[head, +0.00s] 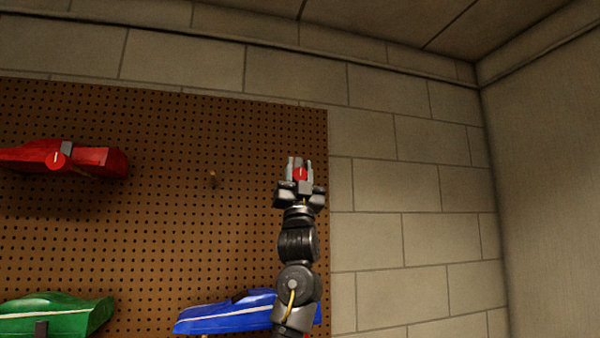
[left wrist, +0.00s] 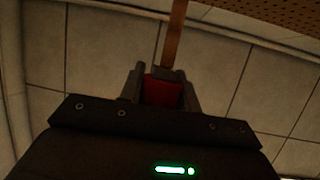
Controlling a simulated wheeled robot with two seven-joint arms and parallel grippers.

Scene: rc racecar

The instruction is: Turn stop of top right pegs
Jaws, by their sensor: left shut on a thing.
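My left gripper (head: 300,163) is raised in front of the pegboard (head: 240,130) near its right edge. It is shut on a small red stop (head: 301,174). In the left wrist view, the red stop (left wrist: 163,93) sits between the fingers (left wrist: 162,76). A brown wooden peg (left wrist: 174,40) runs up from just beyond the stop. Whether the peg passes into the stop is hidden by the fingers. My right gripper is not in view.
A green car (head: 65,318) and a blue car (head: 225,315) are lower down. Block wall (head: 400,185) lies right of the board.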

